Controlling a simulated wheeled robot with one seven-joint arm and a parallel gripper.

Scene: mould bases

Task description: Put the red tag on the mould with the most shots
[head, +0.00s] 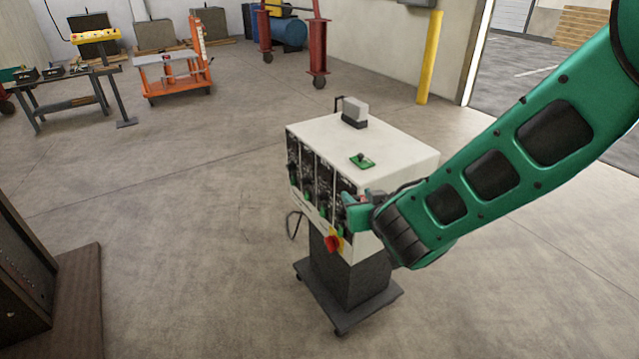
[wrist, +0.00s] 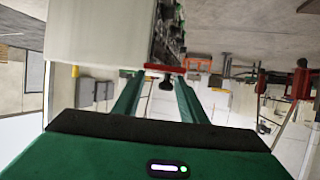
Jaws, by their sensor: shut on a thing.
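In the wrist view, which shows the room upside down, my gripper (wrist: 162,88) is shut on the dark knob of a flat red tag (wrist: 165,68). The red tag lies just past the fingertips, close to the white cabinet's front. In the head view my gripper (head: 358,207) is at the front right edge of the white cabinet (head: 330,135), and the tag is not clear there. Large grey blocks, perhaps the moulds, stand at the back wall: a left one (head: 92,48), a middle one (head: 153,36) and a right one (head: 208,22). No shot counts are readable.
A green tag with a dark knob (head: 362,162) and a small grey device (head: 354,112) sit on the cabinet. Its wheeled base (head: 350,300) is below. A workbench (head: 70,85), an orange lift cart (head: 178,75) and a red gantry (head: 317,50) stand behind. Floor at left centre is clear.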

